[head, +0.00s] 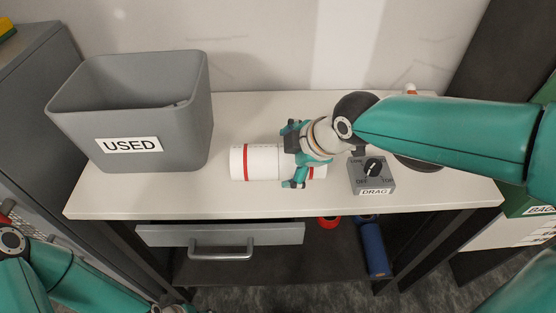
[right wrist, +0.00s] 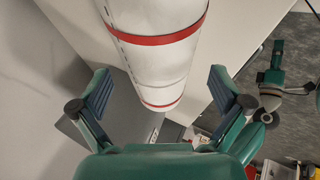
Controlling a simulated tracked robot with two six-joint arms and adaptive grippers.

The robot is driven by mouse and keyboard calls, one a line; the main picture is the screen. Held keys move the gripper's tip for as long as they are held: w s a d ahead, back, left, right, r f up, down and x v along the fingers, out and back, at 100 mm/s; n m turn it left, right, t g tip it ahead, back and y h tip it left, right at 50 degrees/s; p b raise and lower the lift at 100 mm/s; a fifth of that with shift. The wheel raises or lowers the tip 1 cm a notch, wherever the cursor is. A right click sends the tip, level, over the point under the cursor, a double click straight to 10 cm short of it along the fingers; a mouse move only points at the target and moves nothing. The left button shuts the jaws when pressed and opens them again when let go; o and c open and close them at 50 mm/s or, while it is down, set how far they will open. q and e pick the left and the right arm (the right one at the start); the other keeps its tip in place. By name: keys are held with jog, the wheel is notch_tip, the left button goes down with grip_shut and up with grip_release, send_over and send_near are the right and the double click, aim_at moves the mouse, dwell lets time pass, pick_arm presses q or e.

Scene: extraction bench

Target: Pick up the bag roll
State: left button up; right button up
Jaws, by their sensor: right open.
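The bag roll, a white cylinder with red bands (head: 262,162), lies on its side on the bench top. It also shows in the right wrist view (right wrist: 155,55), running away between the fingers. My right gripper (head: 294,156) is over the roll's right part, with one finger on the far side and one on the near side. In the right wrist view my right gripper (right wrist: 163,98) is open, with gaps between both fingers and the roll. My left arm shows at the lower left of the head view; its gripper is mostly cut off, and its jaws are unclear.
A grey bin marked USED (head: 188,130) stands left of the roll on the white bench (head: 180,203). A grey DRAG knob box (head: 373,177) sits close to the right. A drawer (head: 270,234) is below the top. A blue cylinder (head: 373,248) lies on the lower shelf.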

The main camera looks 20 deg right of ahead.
aim_at(279, 160)
jog(key=x, duration=0.4)
jog(key=shift+w+f, duration=0.15)
jog(key=shift+w, duration=0.05)
jog(key=shift+c, duration=0.2)
jog(key=c, duration=1.2)
jog(key=shift+c, duration=0.2)
